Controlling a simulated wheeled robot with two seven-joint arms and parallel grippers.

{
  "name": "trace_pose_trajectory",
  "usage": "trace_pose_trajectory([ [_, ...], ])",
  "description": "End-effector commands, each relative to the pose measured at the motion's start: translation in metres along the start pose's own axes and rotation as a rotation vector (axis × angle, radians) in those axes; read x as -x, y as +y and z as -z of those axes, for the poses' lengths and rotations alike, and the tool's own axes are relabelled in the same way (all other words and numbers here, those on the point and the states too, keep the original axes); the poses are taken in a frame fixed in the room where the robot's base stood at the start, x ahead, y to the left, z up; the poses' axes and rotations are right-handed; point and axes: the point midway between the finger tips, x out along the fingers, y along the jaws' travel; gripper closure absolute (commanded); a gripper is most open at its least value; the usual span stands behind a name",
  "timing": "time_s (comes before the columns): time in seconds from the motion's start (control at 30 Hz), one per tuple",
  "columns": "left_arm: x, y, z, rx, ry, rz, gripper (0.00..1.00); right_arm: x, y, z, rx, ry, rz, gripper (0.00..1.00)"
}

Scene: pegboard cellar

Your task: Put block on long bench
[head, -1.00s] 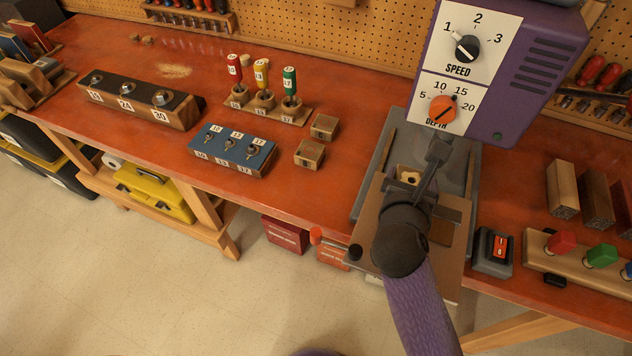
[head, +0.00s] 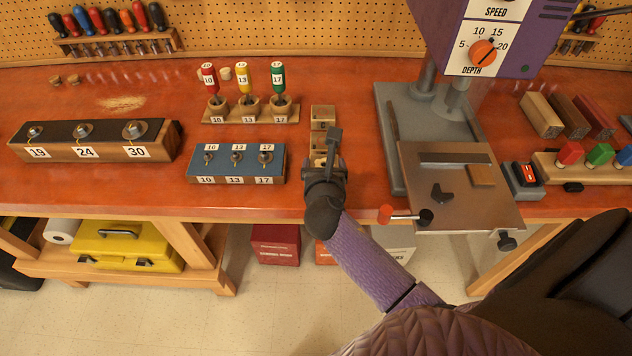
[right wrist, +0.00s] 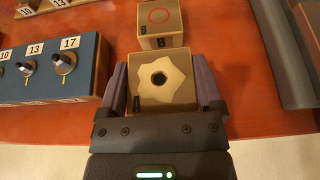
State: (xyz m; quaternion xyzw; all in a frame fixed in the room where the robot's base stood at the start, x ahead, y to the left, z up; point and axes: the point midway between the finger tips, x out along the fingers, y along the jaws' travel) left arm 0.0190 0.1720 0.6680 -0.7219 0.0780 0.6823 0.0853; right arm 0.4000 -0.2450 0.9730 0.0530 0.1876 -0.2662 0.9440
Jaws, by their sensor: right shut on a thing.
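My right gripper (head: 322,163) is shut on a small wooden block (right wrist: 164,82), with a finger on each side of it. The block's top has a pale star-shaped patch with a dark hole in the middle. The nearer standing block (right wrist: 158,18) shows a red ring on top. My left gripper is not in view.
A blue-topped holder (head: 237,163) with labelled pegs is close on the left. Behind it is a rack of coloured-handled tools (head: 247,112). A drill press (head: 436,110) with a tilted-looking metal table (head: 460,205) stands on the right. The bench's front edge is close to the gripper.

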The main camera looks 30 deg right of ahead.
Motion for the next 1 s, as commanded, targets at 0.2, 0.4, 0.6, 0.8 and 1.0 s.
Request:
trace_pose_trajectory([
  [0.2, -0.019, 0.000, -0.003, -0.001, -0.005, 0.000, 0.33, -0.012, 0.000, 0.030, 0.001, 0.001, -0.001, 0.74],
  [0.4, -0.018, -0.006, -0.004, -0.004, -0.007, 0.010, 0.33, -0.011, 0.000, 0.028, 0.001, 0.000, -0.001, 0.74],
  [0.6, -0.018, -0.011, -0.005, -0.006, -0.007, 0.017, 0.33, -0.012, 0.000, 0.029, 0.000, 0.001, -0.001, 0.00],
  [0.8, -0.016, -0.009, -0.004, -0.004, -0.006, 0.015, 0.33, -0.010, 0.000, 0.025, 0.000, 0.000, -0.001, 0.00],
  [1.0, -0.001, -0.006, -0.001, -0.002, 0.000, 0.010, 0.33, 0.025, 0.000, 0.024, -0.001, 0.002, -0.002, 0.00],
])
